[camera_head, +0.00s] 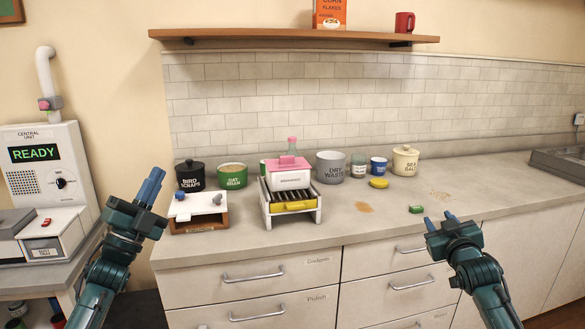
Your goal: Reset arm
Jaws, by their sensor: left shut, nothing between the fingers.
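My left gripper (153,184) is raised in front of the counter's left end, pointing up, with its fingers together and nothing held. My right gripper (440,220) is in front of the counter's right half. Its fingertips stand apart with nothing visible between them. Both grippers look clear of the objects on the counter.
The counter (345,232) holds a white rack (266,216) with a pink-lidded box (288,176), a small board stand (198,207), several labelled pots, a yellow sponge (379,183) and a green item (416,209). A "READY" unit (45,175) stands left. The counter's right part is mostly clear.

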